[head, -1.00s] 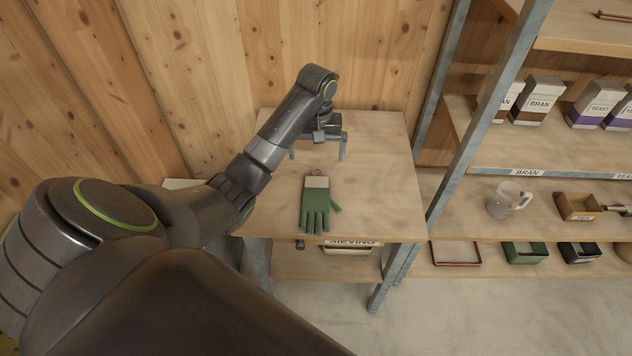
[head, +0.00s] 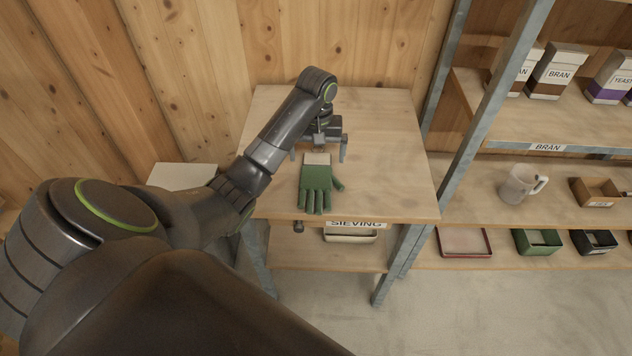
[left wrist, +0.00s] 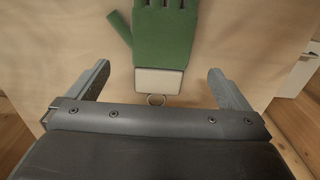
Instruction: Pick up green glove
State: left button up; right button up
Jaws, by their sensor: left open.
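The green glove (head: 316,187) lies flat on the wooden table (head: 395,185), its fingers toward the table's front edge and its pale cuff toward the back. In the left wrist view the glove (left wrist: 163,38) shows its pale cuff and a small metal ring at the cuff's end. My left gripper (head: 319,155) is open and empty, just behind and above the cuff. In the left wrist view its fingers (left wrist: 160,83) stand wide apart, one on each side of the cuff, not touching it. My right gripper is not in view.
A metal post (head: 462,150) rises beside the table. A wooden wall is behind. A tray (head: 350,236) sits on the shelf below the tabletop.

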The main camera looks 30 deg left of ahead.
aim_at(316, 173)
pick_arm(q)
jog(key=shift+f, duration=0.5)
jog(key=shift+s+f, duration=0.2)
jog(key=shift+f, duration=2.35)
jog(key=c, duration=1)
jog(key=shift+r, duration=0.15)
notch_tip(316, 173, up, 4)
jog(key=shift+w+r, duration=0.1)
jog(key=shift+c, duration=0.2)
jog(key=shift+d+r+p, duration=0.1)
jog(key=shift+r+p, duration=2.3)
jog(key=shift+r, duration=0.4)
